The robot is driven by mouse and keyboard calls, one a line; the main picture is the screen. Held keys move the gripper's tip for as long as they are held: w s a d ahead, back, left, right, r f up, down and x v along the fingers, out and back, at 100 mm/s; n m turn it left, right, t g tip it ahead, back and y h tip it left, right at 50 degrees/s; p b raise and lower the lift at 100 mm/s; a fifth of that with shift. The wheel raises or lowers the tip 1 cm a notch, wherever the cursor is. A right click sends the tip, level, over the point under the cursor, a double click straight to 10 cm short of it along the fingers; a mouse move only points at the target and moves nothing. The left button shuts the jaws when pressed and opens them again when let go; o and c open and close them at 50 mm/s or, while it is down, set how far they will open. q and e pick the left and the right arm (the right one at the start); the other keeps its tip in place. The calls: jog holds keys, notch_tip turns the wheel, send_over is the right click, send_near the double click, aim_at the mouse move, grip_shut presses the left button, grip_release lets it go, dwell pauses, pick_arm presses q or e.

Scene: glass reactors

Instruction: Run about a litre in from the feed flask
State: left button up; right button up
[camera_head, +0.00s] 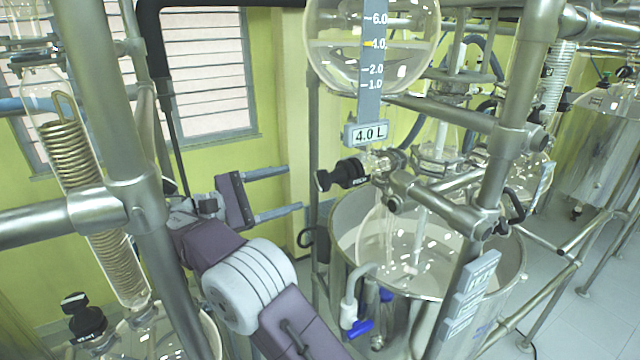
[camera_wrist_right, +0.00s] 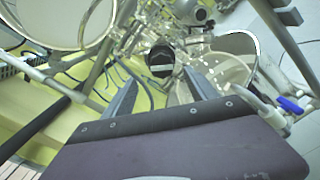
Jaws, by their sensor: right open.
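The round glass feed flask (camera_head: 330,62) hangs at top centre with a scale strip (camera_head: 371,95) marked 1.0 to 6.0. Liquid stands near the 4.0 mark, and the readout plate (camera_head: 366,134) says 4.0 L. Below it is a black valve knob (camera_head: 343,175); in the right wrist view the knob (camera_wrist_right: 160,62) lies ahead, between and beyond the fingertips. My right gripper (camera_head: 300,190) is open and empty, pointing right, a short gap left of the knob; its fingers also show in the wrist view (camera_wrist_right: 163,92). The glass reactor (camera_head: 400,250) sits below. My left gripper is out of view.
A steel bath (camera_head: 345,222) surrounds the reactor, with a blue-handled tap (camera_head: 360,328) at its front. Steel posts (camera_head: 505,130) and rails crowd the right. A coil condenser (camera_head: 75,165) and another black knob (camera_head: 88,322) stand at left. A window (camera_head: 205,75) is behind.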

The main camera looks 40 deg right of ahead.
aim_at(318, 182)
jog(key=d, duration=0.3)
jog(key=d+p, duration=0.1)
jog(key=d, duration=0.2)
jog(key=s+d, duration=0.1)
jog(key=d, duration=0.2)
jog(key=shift+s+d+f, duration=0.1)
jog(key=shift+d+f, duration=0.05)
